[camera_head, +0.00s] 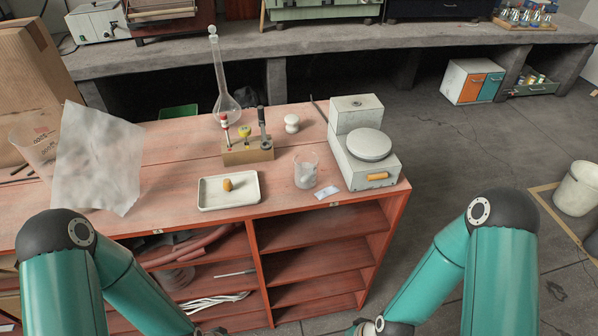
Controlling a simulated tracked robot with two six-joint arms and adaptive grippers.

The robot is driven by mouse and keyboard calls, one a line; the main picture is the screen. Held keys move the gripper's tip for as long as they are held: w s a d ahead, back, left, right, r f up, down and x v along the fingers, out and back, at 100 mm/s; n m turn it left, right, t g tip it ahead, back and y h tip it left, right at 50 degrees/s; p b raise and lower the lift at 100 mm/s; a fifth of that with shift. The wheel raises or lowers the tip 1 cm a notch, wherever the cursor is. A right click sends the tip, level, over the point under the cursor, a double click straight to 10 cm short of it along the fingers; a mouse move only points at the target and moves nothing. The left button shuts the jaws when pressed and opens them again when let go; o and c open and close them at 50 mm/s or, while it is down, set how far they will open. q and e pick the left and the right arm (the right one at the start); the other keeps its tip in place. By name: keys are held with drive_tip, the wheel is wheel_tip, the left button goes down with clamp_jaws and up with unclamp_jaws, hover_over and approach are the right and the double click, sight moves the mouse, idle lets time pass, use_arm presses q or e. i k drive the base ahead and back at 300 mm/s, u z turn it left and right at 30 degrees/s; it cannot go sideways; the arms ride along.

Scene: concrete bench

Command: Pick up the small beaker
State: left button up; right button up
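The small beaker (306,171) is clear glass and stands upright on the red wooden bench top. It is near the front edge, between a white tray (229,205) and a white device with a round plate (369,145). Its lower part looks whitish or frosted. Nothing is touching it from above. Both of my arms reach down to the bottom edge of the picture, well below the bench top. Neither gripper's fingers can be seen.
A brown stopper (227,184) lies in the tray. A wooden block (247,151) holding several tools and a tall flask (226,100) stand behind. A white knob-like piece (291,123) stands behind the beaker, and a small card (327,192) lies in front. A larger beaker (35,148) and grey sheet (92,160) are left.

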sight(305, 163)
drive_tip(key=z, duration=0.55)
drive_tip(key=i, duration=0.15)
drive_tip(key=u, duration=2.9)
drive_tip(key=k, duration=1)
drive_tip(key=z, duration=1.15)
drive_tip(key=i, duration=0.7)
drive_tip(key=u, duration=0.05)
